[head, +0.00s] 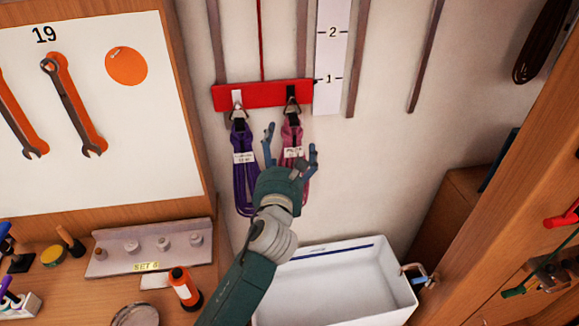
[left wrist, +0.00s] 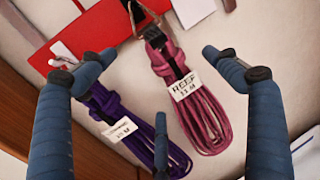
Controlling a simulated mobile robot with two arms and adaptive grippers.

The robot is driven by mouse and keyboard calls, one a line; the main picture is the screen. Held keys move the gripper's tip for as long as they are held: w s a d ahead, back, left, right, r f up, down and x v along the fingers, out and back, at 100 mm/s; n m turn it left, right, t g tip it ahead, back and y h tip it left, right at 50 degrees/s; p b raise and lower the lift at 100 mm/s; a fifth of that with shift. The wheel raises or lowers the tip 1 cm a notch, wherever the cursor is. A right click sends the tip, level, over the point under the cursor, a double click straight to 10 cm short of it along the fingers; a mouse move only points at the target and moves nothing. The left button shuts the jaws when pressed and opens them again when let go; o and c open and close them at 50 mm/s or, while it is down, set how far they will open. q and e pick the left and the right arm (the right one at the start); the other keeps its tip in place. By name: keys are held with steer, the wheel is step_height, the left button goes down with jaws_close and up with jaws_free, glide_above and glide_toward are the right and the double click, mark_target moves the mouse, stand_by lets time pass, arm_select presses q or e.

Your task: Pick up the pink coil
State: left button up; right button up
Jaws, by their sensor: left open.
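The pink coil (head: 291,136) hangs by a metal ring from the right hook of a red rail (head: 262,94) on the wall. In the left wrist view the pink coil (left wrist: 204,112) hangs between my open fingers and carries a white label reading "REEF 11 M". My left gripper (head: 291,150) is in front of the coil's lower part, fingers apart, with nothing held. In the wrist view its fingers (left wrist: 160,65) stand either side of the coil; contact is not visible. The gripper hides part of the coil's lower loops. My right gripper is not in view.
A purple coil (head: 242,160) hangs on the left hook, close beside the left finger. A white bin (head: 330,304) stands below. A bench with an orange bottle (head: 186,288) is at lower left, and a wooden post (head: 490,215) is at right.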

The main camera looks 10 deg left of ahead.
mark_target(287, 137)
arm_select(q)
steer(key=shift+w, duration=1.25)
steer(key=w, duration=0.1)
steer(key=w+p, duration=0.1)
steer(key=w+a, duration=0.1)
steer(key=w, duration=0.1)
steer(key=shift+w+a+f, duration=0.1)
steer(key=shift+f, duration=0.15)
steer(key=shift+w+f, duration=0.1)
steer(key=shift+w, duration=0.25)
steer(key=shift+s, duration=0.1)
steer(key=shift+c, duration=0.5)
steer(key=c, duration=2.1)
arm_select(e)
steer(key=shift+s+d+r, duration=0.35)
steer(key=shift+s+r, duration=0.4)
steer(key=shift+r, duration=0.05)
